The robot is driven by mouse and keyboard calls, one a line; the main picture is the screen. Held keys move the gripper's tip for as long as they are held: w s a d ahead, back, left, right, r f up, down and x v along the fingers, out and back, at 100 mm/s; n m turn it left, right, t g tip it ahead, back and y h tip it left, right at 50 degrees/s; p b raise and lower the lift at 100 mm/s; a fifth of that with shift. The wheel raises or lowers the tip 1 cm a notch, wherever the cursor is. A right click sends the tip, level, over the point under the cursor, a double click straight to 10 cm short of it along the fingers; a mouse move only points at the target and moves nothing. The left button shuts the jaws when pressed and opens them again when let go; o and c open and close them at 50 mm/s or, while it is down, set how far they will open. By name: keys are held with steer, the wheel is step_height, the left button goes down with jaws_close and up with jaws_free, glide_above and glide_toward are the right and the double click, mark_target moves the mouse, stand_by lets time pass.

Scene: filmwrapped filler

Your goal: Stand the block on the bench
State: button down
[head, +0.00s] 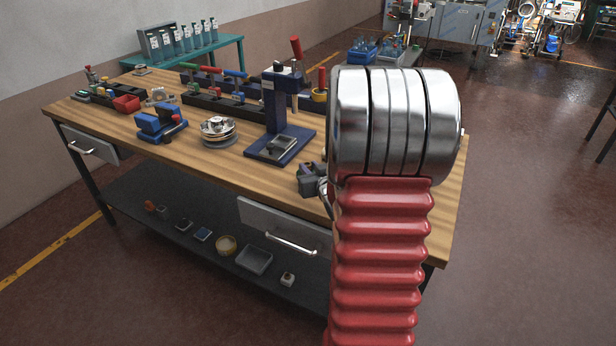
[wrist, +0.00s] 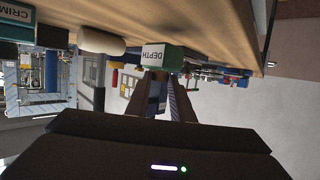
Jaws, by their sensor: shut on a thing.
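A green block (wrist: 175,57) with a white label reading DEPTH is at the tips of my gripper (wrist: 165,78) in the wrist view. The two dark fingers are shut on it. The bench (wrist: 210,20) shows along the top of this upside-down view, close to the block. I cannot tell whether they touch. In the head view the wooden bench (head: 185,155) stands left of and behind my red and silver arm. The arm hides the bench's right part and most of my gripper there, so I cannot make out the block.
A blue press (head: 277,120), a round metal part (head: 217,128), a blue vise (head: 160,124) and tool racks crowd the bench. Bare wood shows along its front edge. A white cylinder (wrist: 101,42) and a dark green box labelled CRIM (wrist: 17,22) are near the block.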

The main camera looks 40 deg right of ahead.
steer(key=shift+f, duration=1.15)
steer(key=shift+f, duration=0.1)
steer(key=c, duration=1.5)
jaws_free()
steer(key=shift+c, duration=0.2)
